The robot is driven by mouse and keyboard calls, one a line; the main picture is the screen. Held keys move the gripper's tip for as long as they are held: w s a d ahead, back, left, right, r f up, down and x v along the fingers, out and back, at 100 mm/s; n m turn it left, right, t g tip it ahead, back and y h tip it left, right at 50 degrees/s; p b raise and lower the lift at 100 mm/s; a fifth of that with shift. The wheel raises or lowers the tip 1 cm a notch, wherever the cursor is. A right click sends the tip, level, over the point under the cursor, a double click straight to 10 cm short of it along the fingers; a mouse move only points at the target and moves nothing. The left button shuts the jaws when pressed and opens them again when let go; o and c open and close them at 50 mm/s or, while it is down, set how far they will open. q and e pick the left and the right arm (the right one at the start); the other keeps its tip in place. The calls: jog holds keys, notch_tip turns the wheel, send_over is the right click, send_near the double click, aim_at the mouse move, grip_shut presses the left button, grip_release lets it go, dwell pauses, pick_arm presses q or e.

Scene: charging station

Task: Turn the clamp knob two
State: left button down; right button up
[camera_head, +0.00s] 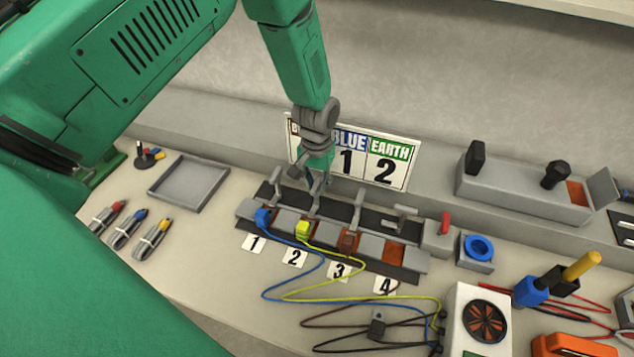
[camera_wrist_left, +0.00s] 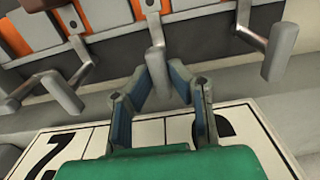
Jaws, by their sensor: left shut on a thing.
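The clamp block (camera_head: 412,262) has clamps in a row behind paper labels numbered 1 to 4. Clamp knob two (camera_head: 316,206) is a grey lever behind the yellow plug (camera_head: 303,229). My left gripper (camera_head: 317,184) reaches down behind the row and is shut on this lever's handle. In the left wrist view, the grey handle (camera_wrist_left: 157,72) stands between the fingertips of my left gripper (camera_wrist_left: 165,80), and its far end joins a metal arm. The fingers partly hide the handle in the head view. My right gripper is not in view.
Neighbouring levers one (camera_head: 274,184) and three (camera_head: 357,208) stand close on both sides. A sign (camera_head: 396,168) stands right behind the gripper. Blue and yellow cables run in front to a fan box (camera_head: 464,296). An empty grey tray (camera_head: 190,183) lies left.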

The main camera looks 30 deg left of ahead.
pick_arm(q)
jog(key=shift+w+a+r, duration=0.1)
jog(key=shift+w+r, duration=0.1)
jog(key=shift+w, duration=0.15)
jog(key=c, duration=1.6)
grip_release()
jog(key=shift+c, duration=0.2)
jog(key=shift+o, duration=0.5)
jog(key=shift+s+f, duration=0.1)
jog(key=shift+f, duration=0.05)
jog(key=shift+r, duration=0.25)
notch_tip(320, 180, up, 11)
jog(key=shift+r, duration=0.2)
